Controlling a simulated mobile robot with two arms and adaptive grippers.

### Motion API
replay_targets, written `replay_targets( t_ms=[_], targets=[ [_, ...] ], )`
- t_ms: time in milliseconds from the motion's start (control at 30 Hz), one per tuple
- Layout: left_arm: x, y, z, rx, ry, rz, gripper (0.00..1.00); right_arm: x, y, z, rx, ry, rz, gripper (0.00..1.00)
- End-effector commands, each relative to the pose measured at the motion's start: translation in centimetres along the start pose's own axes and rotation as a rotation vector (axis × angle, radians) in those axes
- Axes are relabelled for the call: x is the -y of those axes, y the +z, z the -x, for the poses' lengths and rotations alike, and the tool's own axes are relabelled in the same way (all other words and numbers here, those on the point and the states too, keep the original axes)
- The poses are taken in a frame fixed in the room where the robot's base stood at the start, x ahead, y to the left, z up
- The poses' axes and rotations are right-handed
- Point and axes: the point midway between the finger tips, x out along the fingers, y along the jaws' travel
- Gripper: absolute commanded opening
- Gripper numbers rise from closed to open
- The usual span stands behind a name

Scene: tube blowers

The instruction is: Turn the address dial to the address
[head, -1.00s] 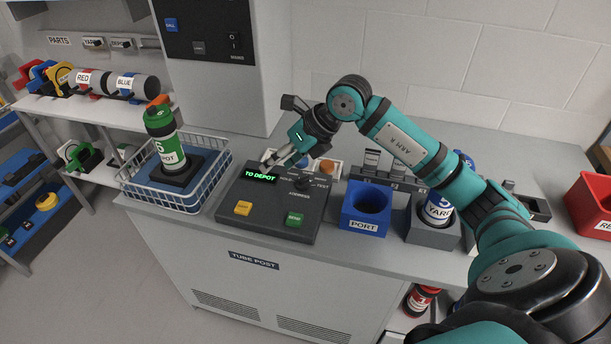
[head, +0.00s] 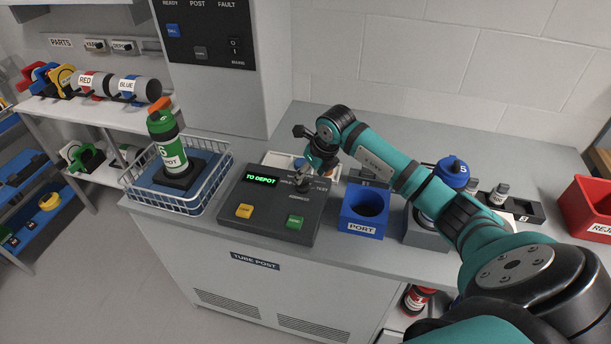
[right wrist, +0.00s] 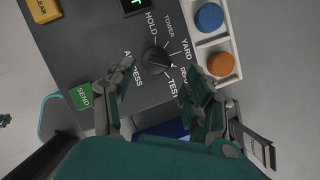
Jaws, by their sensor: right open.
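The address dial (right wrist: 157,58) is a black knob on the dark control panel (head: 232,207), ringed by the labels HOLD, TOWER, YARD, DEPOT and TEST. Its light mark seems to point toward DEPOT. The green display (head: 261,180) reads TO DEPOT. My right gripper (head: 301,187) is over the dial and largely hides it in the head view. In the right wrist view its open fingers (right wrist: 155,82) stand apart, one to each side just below the dial; I cannot tell whether they touch it. My left gripper is not in view.
The yellow CLEAR button (head: 244,211) and green SEND button (head: 295,222) are on the panel. A wire basket (head: 213,191) with a green DEPOT carrier (head: 170,150) stands left. The blue PORT block (head: 361,228) is close on the right. A white tray (right wrist: 227,39) holds blue and orange discs.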

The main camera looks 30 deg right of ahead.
Motion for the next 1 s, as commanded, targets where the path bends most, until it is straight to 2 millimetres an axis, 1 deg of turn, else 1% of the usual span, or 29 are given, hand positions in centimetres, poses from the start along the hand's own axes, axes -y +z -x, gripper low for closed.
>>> replay_targets(
  t_ms=[100, 200, 300, 433, 633, 667, 1000],
  targets=[
    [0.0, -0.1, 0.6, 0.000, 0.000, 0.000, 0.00, -0.1, 0.0, -2.0, -0.002, 0.002, -0.002, 0.54],
    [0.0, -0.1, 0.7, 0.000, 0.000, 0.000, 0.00, -0.1, 0.1, -3.2, 0.000, 0.002, -0.001, 0.54],
    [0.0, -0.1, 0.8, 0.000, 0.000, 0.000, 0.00, -0.1, 0.1, -4.0, 0.001, 0.001, 0.000, 0.54],
    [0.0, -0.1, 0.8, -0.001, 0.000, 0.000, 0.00, 0.0, 0.0, -4.5, 0.001, 0.000, 0.001, 0.54],
    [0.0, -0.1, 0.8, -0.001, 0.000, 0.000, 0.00, 0.0, 0.0, -4.5, 0.001, 0.000, 0.002, 0.54],
    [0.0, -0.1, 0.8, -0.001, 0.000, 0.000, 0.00, 0.0, 0.0, -4.5, 0.001, 0.000, 0.002, 0.53],
    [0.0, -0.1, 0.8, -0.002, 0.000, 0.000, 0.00, 0.0, 0.0, -4.5, 0.001, 0.000, 0.001, 0.09]
  ],
)
